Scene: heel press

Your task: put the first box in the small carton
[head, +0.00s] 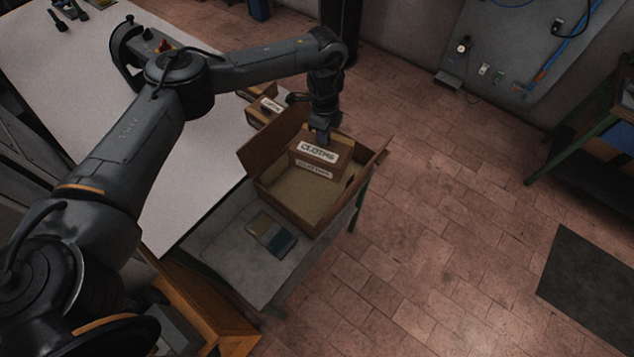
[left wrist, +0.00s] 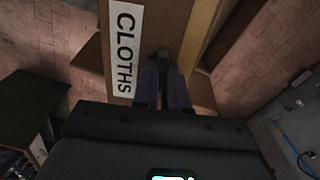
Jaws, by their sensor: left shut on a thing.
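The small carton (head: 293,206) stands open, flaps out, on a low grey table beside the white table. My left gripper (head: 322,137) reaches down over the carton's far part and is shut on a brown box labelled CLOTHS (head: 312,161). The box is upright within the carton's outline; I cannot tell whether it touches the carton's floor. In the left wrist view the fingers (left wrist: 164,78) grip the box (left wrist: 160,28) next to its white CLOTHS label. My right gripper is not in view.
Another labelled brown box (head: 262,111) sits at the white table's (head: 190,205) right edge, behind the carton. A flat blue-green and yellowish item (head: 270,235) lies on the low table (head: 240,268) in front of the carton. Brick floor to the right is mostly clear, with a dark mat (head: 590,295).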

